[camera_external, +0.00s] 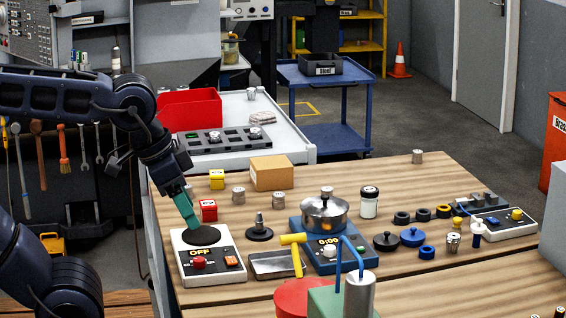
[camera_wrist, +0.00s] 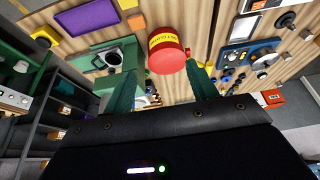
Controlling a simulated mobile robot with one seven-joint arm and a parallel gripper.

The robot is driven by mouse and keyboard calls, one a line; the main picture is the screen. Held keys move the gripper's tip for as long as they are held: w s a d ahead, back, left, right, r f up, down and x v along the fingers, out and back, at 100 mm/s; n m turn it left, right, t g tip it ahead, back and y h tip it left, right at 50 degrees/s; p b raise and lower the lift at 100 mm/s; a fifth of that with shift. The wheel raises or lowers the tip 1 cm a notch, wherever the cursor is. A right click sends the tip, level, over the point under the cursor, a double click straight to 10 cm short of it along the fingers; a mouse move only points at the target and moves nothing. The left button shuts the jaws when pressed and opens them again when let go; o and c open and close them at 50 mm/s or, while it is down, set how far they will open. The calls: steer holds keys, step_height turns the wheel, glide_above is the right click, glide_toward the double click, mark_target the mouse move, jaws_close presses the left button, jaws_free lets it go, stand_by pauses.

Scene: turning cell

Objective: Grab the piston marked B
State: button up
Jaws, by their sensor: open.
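Several small silver cylinders that look like pistons stand on the wooden table. Two of them, one piston (camera_external: 238,194) and another piston (camera_external: 280,198), stand near the cardboard box. A further piston (camera_external: 417,157) stands alone at the table's far edge. Their letters are too small to read, so I cannot tell which is marked B. My gripper (camera_external: 194,226) points down over the black disc of the white OFF device, left of the pistons. In the wrist view my gripper (camera_wrist: 163,72) has its teal fingers spread apart with nothing held between them.
The white OFF device (camera_external: 208,265) lies under my gripper. Red block (camera_external: 208,211), cardboard box (camera_external: 272,173) and a pot (camera_external: 324,213) on a blue base stand around the pistons. A red can (camera_wrist: 166,56) shows in the wrist view. The table's far right has bare wood.

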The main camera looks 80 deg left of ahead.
steer(key=w+a+r+n, duration=0.4)
steer(key=w+a, duration=0.2)
steer(key=w, duration=0.2)
steer(key=w+a+f+n+g, duration=0.1)
steer(key=w+a+n, duration=0.3)
steer(key=a, duration=0.5)
steer(key=w+a+n+g+y, duration=0.1)
steer(key=w+a+n, duration=0.1)
steer(key=w+a, duration=0.5)
steer(key=w+a+f+n+g, duration=0.1)
steer(key=w+a+n, duration=0.15)
steer(key=a, duration=0.85)
steer(key=n+g+h, duration=0.1)
steer(key=n+g, duration=0.1)
steer(key=n, duration=0.9)
glide_above(187, 188)
steer(key=a, duration=0.1)
step_height(187, 188, down, 22)
steer(key=shift+a+f, duration=0.15)
steer(key=shift+f, duration=2.65)
steer(key=shift+a+f, duration=0.1)
steer(key=shift+f, duration=2.65)
steer(key=c, duration=1.1)
